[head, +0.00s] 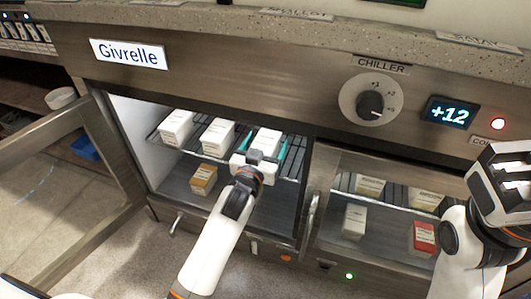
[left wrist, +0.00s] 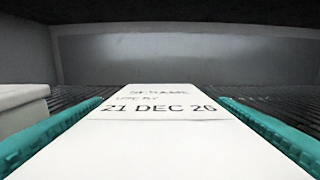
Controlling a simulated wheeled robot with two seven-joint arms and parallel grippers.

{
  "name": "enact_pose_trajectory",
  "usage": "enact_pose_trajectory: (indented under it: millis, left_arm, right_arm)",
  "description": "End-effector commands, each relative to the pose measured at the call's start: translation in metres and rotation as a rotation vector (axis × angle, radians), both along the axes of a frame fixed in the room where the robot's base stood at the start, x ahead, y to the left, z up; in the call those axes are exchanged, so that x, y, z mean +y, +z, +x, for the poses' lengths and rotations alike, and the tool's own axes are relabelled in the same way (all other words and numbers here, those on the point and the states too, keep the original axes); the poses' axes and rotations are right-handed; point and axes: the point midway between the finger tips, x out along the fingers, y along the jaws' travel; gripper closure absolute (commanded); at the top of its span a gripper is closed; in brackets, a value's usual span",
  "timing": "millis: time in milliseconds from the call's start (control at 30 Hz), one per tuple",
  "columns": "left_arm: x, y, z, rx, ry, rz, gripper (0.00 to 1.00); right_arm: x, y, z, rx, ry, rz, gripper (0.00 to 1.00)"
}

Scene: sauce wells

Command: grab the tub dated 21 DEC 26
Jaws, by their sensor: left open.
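The tub dated 21 DEC 26 (left wrist: 160,135) is white, with a label that also reads "SESAME", and lies between my left gripper's teal fingers in the left wrist view. In the head view this tub (head: 267,138) is the rightmost of the white ones on the upper wire shelf of the open chiller. My left gripper (head: 262,152) is at the shelf around it, fingers open on either side. Small gaps seem to show beside the tub. My right gripper (head: 510,175) is at the right edge in the head view; its fingers are not clear.
Two more white tubs (head: 176,127) (head: 217,136) stand to the left on the same shelf. An orange-brown tub (head: 203,179) is on the chiller floor below. The left door (head: 60,185) hangs open. The right compartment's glass door (head: 375,215) is shut, with several tubs behind it.

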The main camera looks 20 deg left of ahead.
Motion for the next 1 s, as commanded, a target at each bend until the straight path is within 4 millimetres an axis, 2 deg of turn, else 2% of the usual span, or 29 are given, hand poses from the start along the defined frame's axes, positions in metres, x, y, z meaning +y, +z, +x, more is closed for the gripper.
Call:
enact_pose_trajectory:
  millis: [133, 167, 500, 800, 967, 1000]
  left_arm:
    - [0.000, 0.001, 0.000, 0.000, 0.000, 0.000, 0.20]
    - [0.000, 0.001, 0.000, 0.000, 0.000, 0.000, 0.23]
    - [0.000, 0.001, 0.000, -0.001, 0.000, 0.000, 0.77]
    - [0.000, 0.004, 0.000, -0.004, 0.000, 0.000, 0.77]
    - [0.000, 0.013, 0.000, -0.004, 0.000, 0.000, 0.77]
    - [0.000, 0.017, 0.000, -0.004, 0.000, 0.000, 0.77]
  right_arm:
    - [0.000, 0.001, 0.000, 0.001, 0.000, 0.000, 1.00]
    - [0.000, 0.001, 0.000, 0.001, 0.000, 0.000, 1.00]
    - [0.000, 0.001, 0.000, 0.000, 0.000, 0.000, 1.00]
    - [0.000, 0.002, 0.000, -0.001, 0.001, 0.000, 1.00]
    - [-0.001, 0.007, 0.000, 0.002, 0.002, 0.003, 1.00]
    - [-0.001, 0.002, 0.004, 0.025, 0.002, 0.004, 1.00]
